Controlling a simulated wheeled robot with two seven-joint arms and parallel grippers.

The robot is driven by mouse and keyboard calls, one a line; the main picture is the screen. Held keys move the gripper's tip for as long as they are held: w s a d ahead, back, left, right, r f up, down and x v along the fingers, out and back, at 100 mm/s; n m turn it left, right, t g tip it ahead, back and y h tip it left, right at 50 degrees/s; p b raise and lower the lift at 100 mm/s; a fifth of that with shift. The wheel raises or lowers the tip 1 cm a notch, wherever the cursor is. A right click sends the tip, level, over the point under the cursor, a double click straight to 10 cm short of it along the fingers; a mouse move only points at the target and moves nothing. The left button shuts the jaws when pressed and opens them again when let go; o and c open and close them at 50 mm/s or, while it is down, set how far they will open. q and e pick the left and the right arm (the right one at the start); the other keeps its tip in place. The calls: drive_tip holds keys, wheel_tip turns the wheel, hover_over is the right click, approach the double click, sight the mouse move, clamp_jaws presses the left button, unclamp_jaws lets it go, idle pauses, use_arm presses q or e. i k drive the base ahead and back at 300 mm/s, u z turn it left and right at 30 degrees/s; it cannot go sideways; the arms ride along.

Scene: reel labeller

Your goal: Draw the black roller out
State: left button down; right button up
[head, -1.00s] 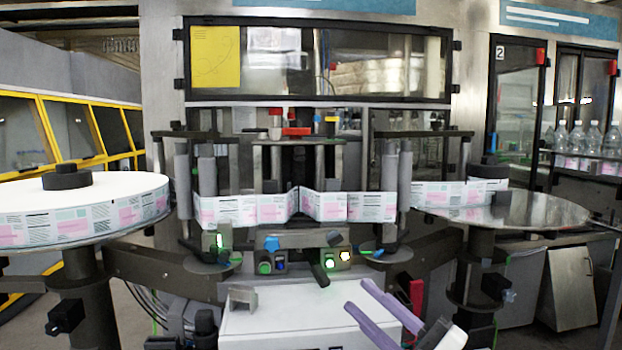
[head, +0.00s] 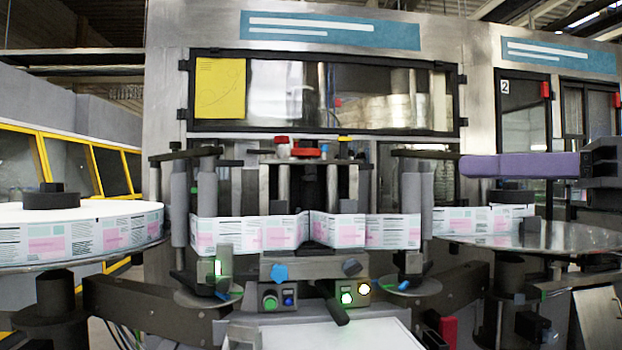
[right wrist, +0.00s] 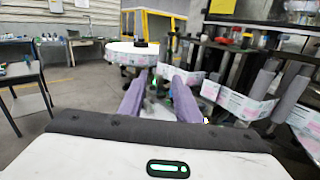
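A black roller-shaped bar (head: 332,303) sticks out at a slant from the front of the labeller, below the label strip. I cannot tell for sure that it is the task's black roller. My right gripper (head: 467,166) comes in from the right edge of the head view, pointing left, above and to the right of that bar and well apart from it. In the right wrist view its two purple fingers (right wrist: 160,84) stand apart with nothing held between them. My left gripper is out of view.
The label strip (head: 275,233) runs across the labeller's front between grey upright rollers (head: 208,208). A large white label reel (head: 85,232) stands at left and a metal disc (head: 545,236) at right. A control box with lit buttons (head: 347,298) sits low in the middle.

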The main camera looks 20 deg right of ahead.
sight(308, 188)
drive_tip(key=i, duration=1.2)
